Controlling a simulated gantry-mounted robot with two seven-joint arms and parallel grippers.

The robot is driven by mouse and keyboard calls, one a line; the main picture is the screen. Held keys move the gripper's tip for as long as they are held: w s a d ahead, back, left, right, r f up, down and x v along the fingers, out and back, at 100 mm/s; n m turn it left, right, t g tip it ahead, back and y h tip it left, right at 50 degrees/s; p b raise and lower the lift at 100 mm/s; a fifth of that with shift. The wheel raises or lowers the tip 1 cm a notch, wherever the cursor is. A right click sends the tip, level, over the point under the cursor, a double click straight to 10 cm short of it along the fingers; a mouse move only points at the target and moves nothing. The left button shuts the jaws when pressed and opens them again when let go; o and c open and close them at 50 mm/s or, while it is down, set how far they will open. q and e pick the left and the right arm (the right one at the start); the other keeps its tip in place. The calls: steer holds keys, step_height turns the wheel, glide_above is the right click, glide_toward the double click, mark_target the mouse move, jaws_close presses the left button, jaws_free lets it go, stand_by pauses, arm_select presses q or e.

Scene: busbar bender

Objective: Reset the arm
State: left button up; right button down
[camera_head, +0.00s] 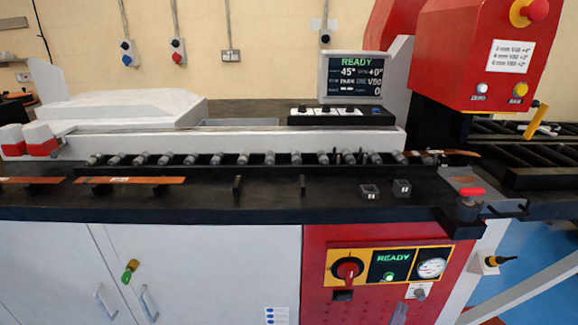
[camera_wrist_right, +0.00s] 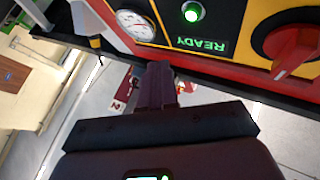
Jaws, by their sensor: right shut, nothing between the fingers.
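The red bending machine (camera_head: 470,55) stands at the right of the head view, with a red-topped knob (camera_head: 470,195) at the bench's right end. Its screen (camera_head: 355,78) reads READY. On the red front, a yellow-edged panel (camera_head: 362,292) holds a red rotary switch (camera_head: 347,270), a lit READY display (camera_head: 393,258) and a gauge (camera_head: 432,268). My right gripper (camera_head: 399,313) shows only as a small grey tip at the lower edge, below this panel. In the wrist view its fingers (camera_wrist_right: 158,70) are together and empty, with the panel upside down beyond. My left gripper is out of view.
Copper strips (camera_head: 130,180) lie on the dark bench before a roller row (camera_head: 240,158). Two small black blocks (camera_head: 370,191) sit near the bench's front edge. A white cabinet (camera_head: 200,265) is below left. A yellow-handled item (camera_head: 535,120) is at the right.

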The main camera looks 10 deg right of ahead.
steer(key=s+r+n+g+y+p, duration=0.1)
steer(key=s+r+n+y+p, duration=0.2)
steer(key=s+p, duration=0.4)
steer(key=s+r+y+p, duration=0.3)
steer(key=s+y+p, duration=0.1)
steer(key=p, duration=0.5)
steer(key=s+a+r+n+g+y+p, duration=0.3)
steer(key=s+a+n+g+y, duration=0.25)
steer(key=s+a, duration=0.2)
steer(key=s+a+r+n+g+y+p, duration=0.3)
steer(key=s+a+n+g+y, duration=0.25)
steer(key=s, duration=0.25)
step_height(320, 180, up, 38)
steer(key=h+p, duration=0.1)
steer(key=p, duration=3.6)
steer(key=shift+s+f+g+p, duration=0.15)
steer(key=shift+s+g+p, duration=0.15)
steer(key=shift+s, duration=0.15)
